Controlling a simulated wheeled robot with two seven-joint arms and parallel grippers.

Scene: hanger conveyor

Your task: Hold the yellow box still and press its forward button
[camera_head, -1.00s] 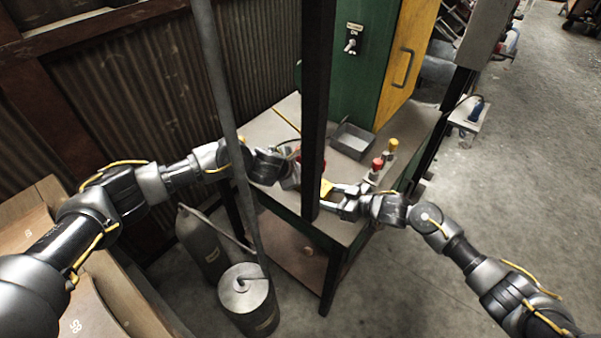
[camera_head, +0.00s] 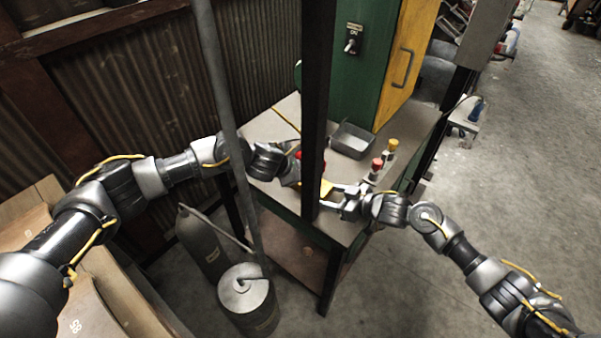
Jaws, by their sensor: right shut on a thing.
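The yellow box (camera_head: 326,188) is on or just above the workbench, mostly hidden behind a dark upright post. Only a small yellow part shows to the right of the post, and a bit of red shows at the post's left edge. My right gripper (camera_head: 338,190) comes in from the right and is shut on the yellow box. My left gripper (camera_head: 292,174) reaches in from the left, close to the box's other side. Its fingertips are largely behind the post, so its opening cannot be made out. The forward button cannot be made out.
The dark post (camera_head: 314,110) and a grey pole (camera_head: 222,90) stand in front of the workbench (camera_head: 268,128). A grey metal tray (camera_head: 352,141) and two small bottles, red-capped (camera_head: 375,168) and yellow-capped (camera_head: 391,150), stand behind my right gripper. A green cabinet (camera_head: 366,75) rises behind. Metal canisters (camera_head: 249,300) stand below.

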